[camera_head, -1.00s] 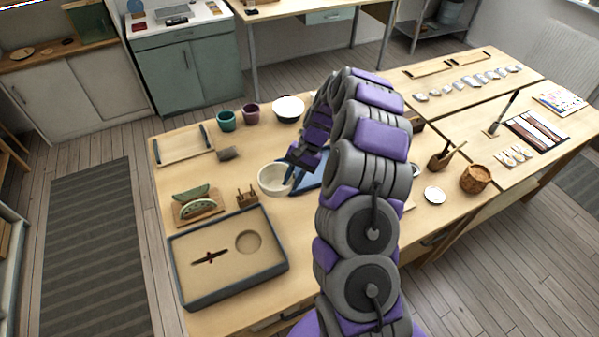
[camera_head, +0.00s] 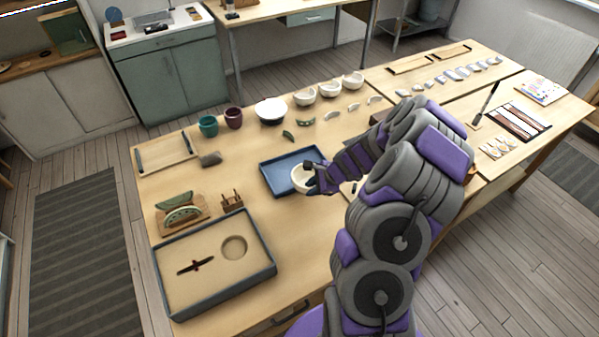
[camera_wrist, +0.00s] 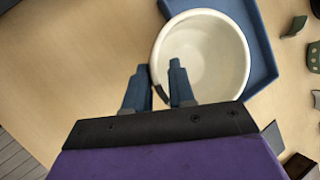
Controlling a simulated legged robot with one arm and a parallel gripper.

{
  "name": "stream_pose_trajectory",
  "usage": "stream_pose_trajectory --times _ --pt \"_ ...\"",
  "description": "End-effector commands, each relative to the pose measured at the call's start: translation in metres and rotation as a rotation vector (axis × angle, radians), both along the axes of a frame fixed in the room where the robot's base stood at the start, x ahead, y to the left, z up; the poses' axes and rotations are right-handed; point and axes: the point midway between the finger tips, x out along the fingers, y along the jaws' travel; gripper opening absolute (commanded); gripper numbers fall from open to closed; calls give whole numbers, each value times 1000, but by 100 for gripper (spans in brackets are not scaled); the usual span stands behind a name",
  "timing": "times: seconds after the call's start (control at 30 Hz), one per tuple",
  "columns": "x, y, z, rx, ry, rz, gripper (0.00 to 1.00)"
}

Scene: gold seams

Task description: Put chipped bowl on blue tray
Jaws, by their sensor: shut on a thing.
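The chipped bowl (camera_head: 302,178) is cream-white and round, and my gripper (camera_head: 314,178) is shut on its rim. In the wrist view the bowl (camera_wrist: 205,58) fills the upper middle, with the rim between the two blue-grey fingers of my gripper (camera_wrist: 162,88). The blue tray (camera_head: 275,180) is a flat tray with a raised edge. The bowl is over the tray's front right part; I cannot tell whether it touches the tray. In the wrist view the tray (camera_wrist: 262,60) shows behind and to the right of the bowl.
Behind the tray stand a white bowl (camera_head: 270,110), several cream bowls (camera_head: 305,97), a teal cup (camera_head: 208,126) and a purple cup (camera_head: 233,117). Loose shards (camera_head: 332,115) lie nearby. A dark-edged sand tray (camera_head: 212,300) is at front left.

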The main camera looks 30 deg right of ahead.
Motion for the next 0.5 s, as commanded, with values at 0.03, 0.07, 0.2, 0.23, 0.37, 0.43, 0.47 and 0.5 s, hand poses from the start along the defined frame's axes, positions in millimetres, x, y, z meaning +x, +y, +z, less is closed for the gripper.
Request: stream_pose_trajectory --times 0.03,0.07,0.2,0.23,0.37,0.43,0.47,0.5 --pt "11 0 -3 -3 -1 4 0" --pt "17 -1 -3 -4 -2 4 0" --pt "43 -3 -6 -3 0 6 0" --pt "49 -4 -7 -6 0 4 0" --pt "73 -7 -8 -7 -2 4 0" --pt "85 -10 -9 -7 -3 4 0" --pt "90 -10 -10 -6 -2 5 0" --pt "95 -12 -11 -5 -1 3 0"
